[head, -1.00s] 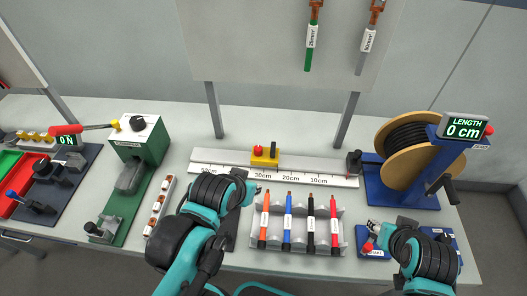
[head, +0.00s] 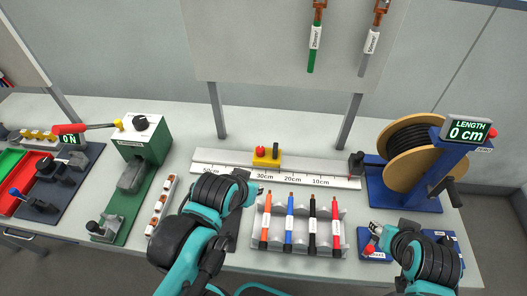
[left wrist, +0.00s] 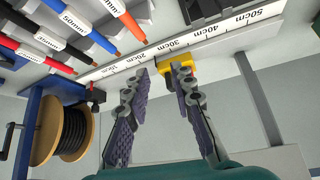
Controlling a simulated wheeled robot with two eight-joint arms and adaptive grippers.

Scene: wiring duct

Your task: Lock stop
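The yellow stop (head: 268,160) sits on the ruler rail (head: 222,158), near the 30cm mark. It has a red knob (head: 261,150) and an upright black lever (head: 276,150) on top. My left gripper (head: 254,189) is in front of the rail, just below the stop in the head view. In the left wrist view the left gripper (left wrist: 163,72) has its fingers apart with nothing between them. The stop (left wrist: 186,58) shows there beyond the right-hand fingertip, partly hidden by it. My right gripper (head: 376,236) is low at the right, over a blue pad; its finger opening is unclear.
A rack (head: 328,246) with several coloured cables stands in front of the rail. A cable reel (head: 412,160) with a display reading 0 cm (head: 466,129) is at the right. A green press (head: 138,150) and a blue-based station are at the left.

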